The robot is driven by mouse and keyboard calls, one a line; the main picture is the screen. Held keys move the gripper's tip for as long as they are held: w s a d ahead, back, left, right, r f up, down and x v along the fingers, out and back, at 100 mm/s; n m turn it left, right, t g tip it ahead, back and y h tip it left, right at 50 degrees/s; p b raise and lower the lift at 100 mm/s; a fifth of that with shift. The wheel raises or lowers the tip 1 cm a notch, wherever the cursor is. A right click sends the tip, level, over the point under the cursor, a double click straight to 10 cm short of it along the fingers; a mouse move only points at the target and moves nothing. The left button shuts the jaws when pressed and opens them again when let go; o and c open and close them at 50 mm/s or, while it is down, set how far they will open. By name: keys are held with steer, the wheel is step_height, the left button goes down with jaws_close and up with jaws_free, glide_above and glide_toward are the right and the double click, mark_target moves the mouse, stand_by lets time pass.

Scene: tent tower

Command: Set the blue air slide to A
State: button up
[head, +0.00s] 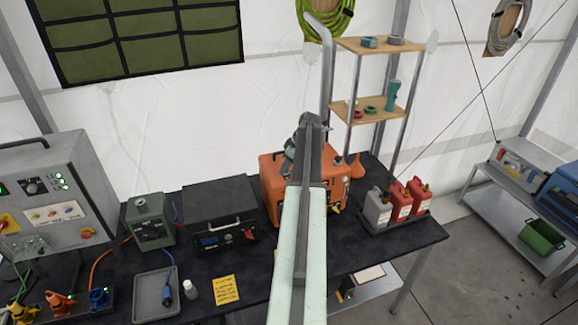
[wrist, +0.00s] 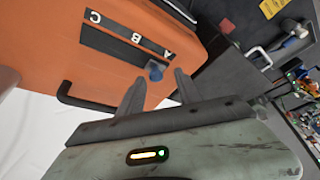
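The orange box (head: 270,185) stands on the dark table in the head view, partly behind my arm. In the wrist view its orange face (wrist: 50,60) carries a black strip with the letters C, B and A (wrist: 130,35) and a dark slot (wrist: 110,47) beside it. The blue air slide (wrist: 155,70) shows at the slot's end nearest A. My gripper (wrist: 160,77) is open, its two fingers apart on either side of the blue slide in the picture; I cannot tell whether they touch it. In the head view my gripper's fingers are hidden.
A black handle (wrist: 62,95) sticks out along the box's edge. In the head view a dark case (head: 222,222) stands left of the box, and red and grey cans (head: 400,203) stand to the right. A shelf rack (head: 375,45) rises behind.

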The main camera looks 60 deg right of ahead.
steer(key=shift+s+d, duration=0.1)
steer(key=shift+s, duration=0.1)
steer(key=p+v, duration=0.7)
steer(key=shift+r, duration=0.45)
